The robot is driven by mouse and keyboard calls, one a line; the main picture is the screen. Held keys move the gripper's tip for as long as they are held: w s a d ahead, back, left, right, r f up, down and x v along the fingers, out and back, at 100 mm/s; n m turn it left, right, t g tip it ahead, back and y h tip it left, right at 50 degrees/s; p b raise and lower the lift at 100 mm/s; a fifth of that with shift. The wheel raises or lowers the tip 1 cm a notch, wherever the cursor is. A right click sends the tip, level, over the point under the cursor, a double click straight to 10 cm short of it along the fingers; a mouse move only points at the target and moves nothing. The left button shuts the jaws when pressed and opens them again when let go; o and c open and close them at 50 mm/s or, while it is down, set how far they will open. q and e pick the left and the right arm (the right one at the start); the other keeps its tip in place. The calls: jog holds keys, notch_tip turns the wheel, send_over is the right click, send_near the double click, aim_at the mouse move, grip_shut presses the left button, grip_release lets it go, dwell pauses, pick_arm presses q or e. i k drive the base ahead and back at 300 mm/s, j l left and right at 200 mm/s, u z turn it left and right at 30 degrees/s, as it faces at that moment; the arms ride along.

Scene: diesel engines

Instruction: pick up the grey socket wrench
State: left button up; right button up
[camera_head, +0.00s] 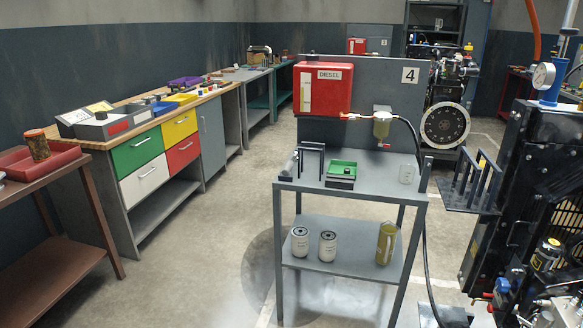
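I cannot make out a grey socket wrench for certain. A small grey upright thing (289,166) stands at the left end of the grey stand's top (376,180), but it is too small to identify. Small tools and parts lie on the wooden workbench top (222,88) at the left, too small to tell apart. Neither of my grippers is in view.
On the stand are a dark frame (312,147), a green tray (342,168) and a clear beaker (407,173). Its lower shelf (345,256) holds white filters (327,246) and a yellowish jug (386,243). A brown table (58,184) is at left, engine machinery (540,190) at right. Floor between is open.

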aim_at(290, 165)
jog(key=i+z, duration=0.1)
jog(key=i, duration=0.45)
jog(key=i+z, duration=0.1)
jog(key=i, duration=0.45)
jog(key=i+j+z, duration=0.1)
jog(key=i, duration=0.45)
jog(key=i+j+z, duration=0.1)
jog(key=i, duration=0.45)
jog(key=j, duration=0.1)
